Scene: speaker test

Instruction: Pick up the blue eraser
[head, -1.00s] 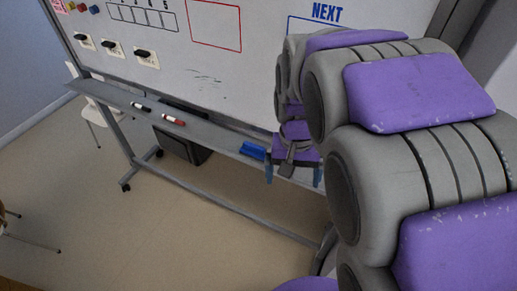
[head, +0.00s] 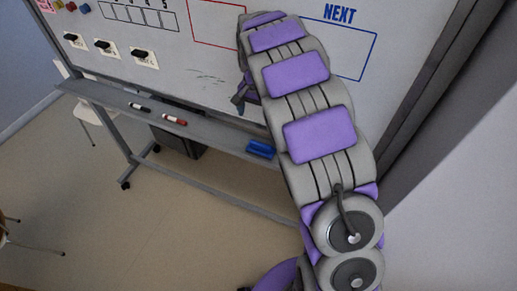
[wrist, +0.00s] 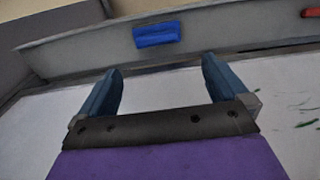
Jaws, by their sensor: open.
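The blue eraser (head: 261,149) lies on the grey tray of the whiteboard, towards its right part in the head view. In the wrist view the eraser (wrist: 157,35) is ahead of my gripper (wrist: 160,88), beyond the fingertips and roughly midway between their lines. My gripper is open and empty, with its two blue fingers apart and not touching the eraser. In the head view my gripper (head: 240,100) shows small and dark at the board, above and to the left of the eraser, partly hidden by my arm.
The tray (head: 215,139) also holds a black marker (head: 139,107) and a red marker (head: 174,119) left of the eraser. The whiteboard (head: 215,75) rises behind, with black items (head: 102,44) on labels. A dark box (head: 180,140) stands below the tray. A wall is at right.

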